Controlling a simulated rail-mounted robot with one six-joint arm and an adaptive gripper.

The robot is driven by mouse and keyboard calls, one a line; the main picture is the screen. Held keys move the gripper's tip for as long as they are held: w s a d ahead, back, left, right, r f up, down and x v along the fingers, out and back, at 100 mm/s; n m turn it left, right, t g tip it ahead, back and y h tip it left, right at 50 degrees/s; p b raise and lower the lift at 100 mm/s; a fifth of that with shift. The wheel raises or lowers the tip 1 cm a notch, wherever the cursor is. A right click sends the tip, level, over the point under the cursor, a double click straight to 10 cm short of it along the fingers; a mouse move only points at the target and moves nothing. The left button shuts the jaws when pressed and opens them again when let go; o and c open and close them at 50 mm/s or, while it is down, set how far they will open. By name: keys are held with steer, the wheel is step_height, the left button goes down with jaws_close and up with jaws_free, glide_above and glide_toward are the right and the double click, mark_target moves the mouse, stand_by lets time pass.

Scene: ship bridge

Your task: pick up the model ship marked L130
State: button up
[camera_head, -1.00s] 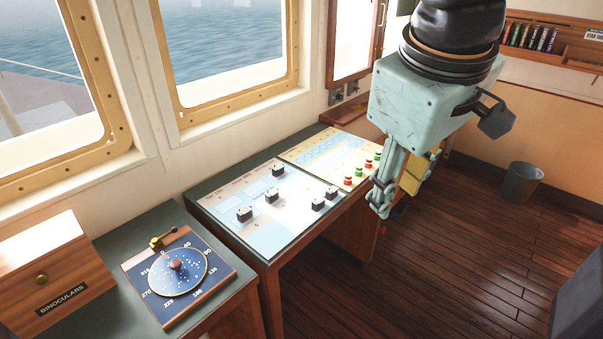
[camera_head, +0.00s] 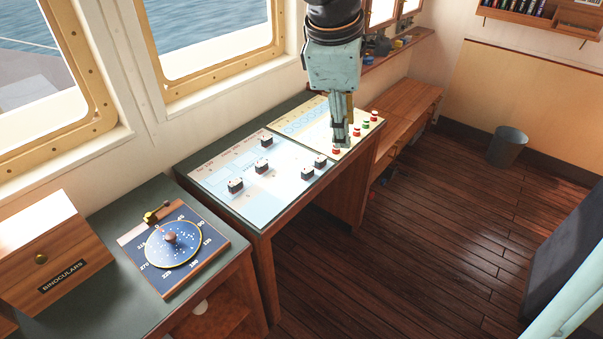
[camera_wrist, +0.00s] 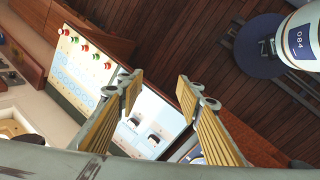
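Several small dark model ships with pale tops stand on the light-blue chart board (camera_head: 240,200). One is at the front left (camera_head: 235,186), one at the back (camera_head: 265,139), one at the right (camera_head: 320,161). Their markings are too small to read, so I cannot tell which is L130. In the wrist view, a model ship (camera_wrist: 154,140) shows beyond and between my fingers. My gripper (camera_head: 340,143) hangs in front of the yellow chart's near end, right of the ships. In the wrist view my gripper (camera_wrist: 158,88) is open, its yellow-padded fingers apart with nothing between them.
Red and green pegs (camera_head: 369,121) stand along the yellow chart's right edge. The blue compass dial (camera_head: 173,245) and wooden binoculars box (camera_head: 50,250) are on the nearer desk. Windows border the left. A bin (camera_head: 507,146) stands on open floor at right.

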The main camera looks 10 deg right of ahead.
steer(key=w+a+f+n+p, duration=0.25)
steer(key=w+f+n, duration=0.45)
steer(key=w, duration=0.5)
steer(key=n+h+p, duration=0.1)
steer(key=n, duration=0.4)
glide_toward(305, 169)
steer(key=v, duration=0.3)
steer(key=shift+a+r, duration=0.2)
steer(key=shift+r, duration=0.05)
steer(key=shift+f, duration=0.1)
steer(key=shift+b+x, duration=0.45)
steer(key=shift+x, duration=3.8)
steer(key=shift+d, duration=0.1)
steer(key=shift+b+x, duration=0.35)
steer(key=shift+x, duration=2.2)
steer(key=shift+s, duration=0.1)
